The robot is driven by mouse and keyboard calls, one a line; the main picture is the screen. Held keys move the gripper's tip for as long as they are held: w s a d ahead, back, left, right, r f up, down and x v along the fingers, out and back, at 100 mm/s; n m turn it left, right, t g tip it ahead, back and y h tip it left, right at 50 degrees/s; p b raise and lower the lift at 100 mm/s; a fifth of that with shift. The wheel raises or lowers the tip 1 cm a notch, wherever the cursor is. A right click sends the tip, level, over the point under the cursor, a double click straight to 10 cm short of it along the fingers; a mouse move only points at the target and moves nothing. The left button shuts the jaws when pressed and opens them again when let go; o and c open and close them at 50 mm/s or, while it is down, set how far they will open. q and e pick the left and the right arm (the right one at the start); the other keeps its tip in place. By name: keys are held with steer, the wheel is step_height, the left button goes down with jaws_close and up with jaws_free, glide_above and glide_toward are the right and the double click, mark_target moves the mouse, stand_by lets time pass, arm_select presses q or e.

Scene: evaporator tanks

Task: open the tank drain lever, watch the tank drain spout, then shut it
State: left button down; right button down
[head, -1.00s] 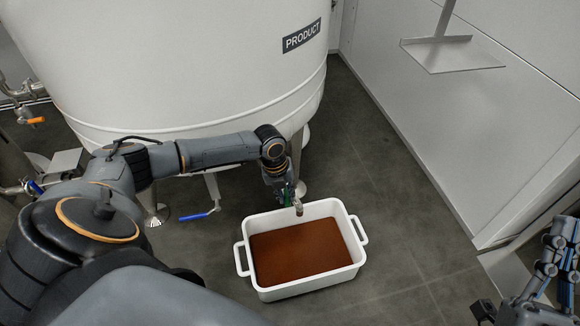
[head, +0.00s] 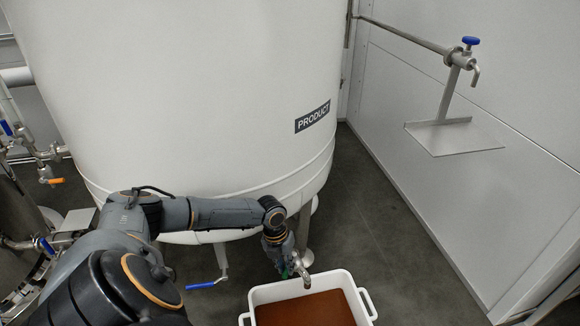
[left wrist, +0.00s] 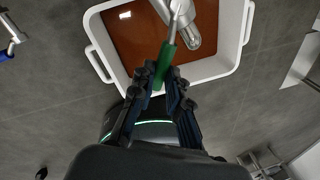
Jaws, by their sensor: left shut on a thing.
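The white product tank (head: 200,90) fills the middle of the head view. Its metal drain spout (head: 302,274) points down over a white tub (head: 260,296) of brown liquid (head: 305,308). In the left wrist view the spout (left wrist: 190,28) hangs above the liquid (left wrist: 130,40). My left gripper (head: 282,262) is beside the spout. In the left wrist view it (left wrist: 158,82) is shut on the green handle of the drain lever (left wrist: 165,62). I cannot make out a stream from the spout. My right gripper is not in the head view.
A blue-handled valve (head: 205,284) hangs under the tank, left of the spout. A wall pipe with a blue-handled tap (head: 468,50) and a metal shelf (head: 440,138) are at the right. Dark floor (head: 400,250) lies clear right of the tub.

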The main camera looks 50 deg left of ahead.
arm_select(q)
steer(key=c, duration=1.3)
jaws_free()
step_height(320, 180, up, 10)
steer(key=shift+r, duration=0.1)
